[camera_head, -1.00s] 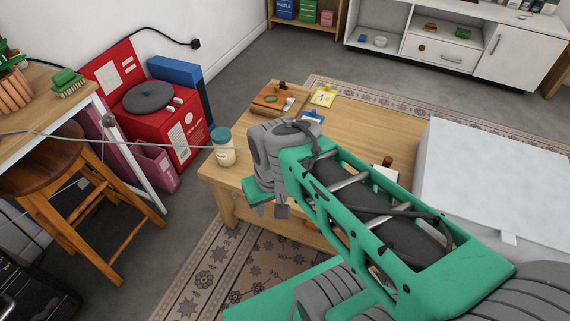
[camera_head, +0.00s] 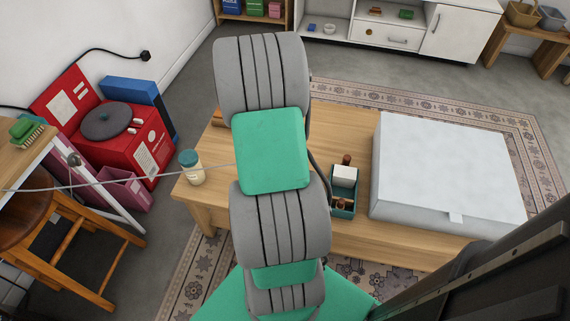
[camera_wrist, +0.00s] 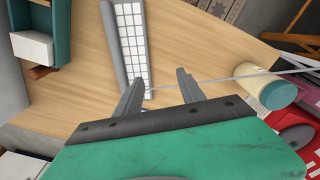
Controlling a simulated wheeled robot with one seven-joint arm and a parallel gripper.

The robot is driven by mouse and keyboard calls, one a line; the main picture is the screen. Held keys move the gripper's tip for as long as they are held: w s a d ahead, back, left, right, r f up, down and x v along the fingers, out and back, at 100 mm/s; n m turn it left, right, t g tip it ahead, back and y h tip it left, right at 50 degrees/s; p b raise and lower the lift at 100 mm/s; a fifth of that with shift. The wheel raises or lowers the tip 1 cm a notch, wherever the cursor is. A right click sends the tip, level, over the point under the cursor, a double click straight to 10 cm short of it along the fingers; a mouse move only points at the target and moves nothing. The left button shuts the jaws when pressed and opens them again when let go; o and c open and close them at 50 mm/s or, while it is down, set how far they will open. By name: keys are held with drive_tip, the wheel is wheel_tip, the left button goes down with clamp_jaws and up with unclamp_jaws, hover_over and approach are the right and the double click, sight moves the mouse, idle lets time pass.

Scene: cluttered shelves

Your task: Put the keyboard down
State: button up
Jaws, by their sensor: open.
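The keyboard (camera_wrist: 133,45), with white keys and a grey body, appears to lie on the wooden table (camera_wrist: 85,90) in the wrist view. Its far end runs out of the top of the picture. My gripper (camera_wrist: 159,75) is open, its two dark fingers spread apart. The keyboard's near end reaches to the fingers, close to the left one. I cannot tell whether they touch. In the head view my arm covers the gripper and the keyboard; the table (camera_head: 345,125) shows around the arm.
A jar with a teal lid (camera_head: 193,168) stands at the table's left edge. A green organizer (camera_head: 343,205) and a large white box (camera_head: 445,165) stand to the right. A thin pale cable (camera_wrist: 240,77) crosses near the fingers. A stool (camera_head: 60,235) is at left.

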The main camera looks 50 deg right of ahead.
drive_tip(key=s+d+f, duration=0.1)
drive_tip(key=s+d, duration=0.1)
drive_tip(key=s+d+f+m+p, duration=0.1)
drive_tip(key=s+d+f, duration=0.1)
drive_tip(key=d, duration=0.1)
drive_tip(key=s+d+f+m, duration=0.1)
drive_tip(key=s+d+f, duration=0.1)
drive_tip(key=d, duration=0.1)
drive_tip(key=shift+s+d, duration=0.15)
drive_tip(key=shift+s, duration=0.25)
wheel_tip(320, 180, down, 8)
drive_tip(key=shift+r+b, duration=0.15)
drive_tip(key=shift+b, duration=0.55)
drive_tip(key=shift+r, duration=0.1)
drive_tip(key=shift+c, duration=0.3)
clamp_jaws()
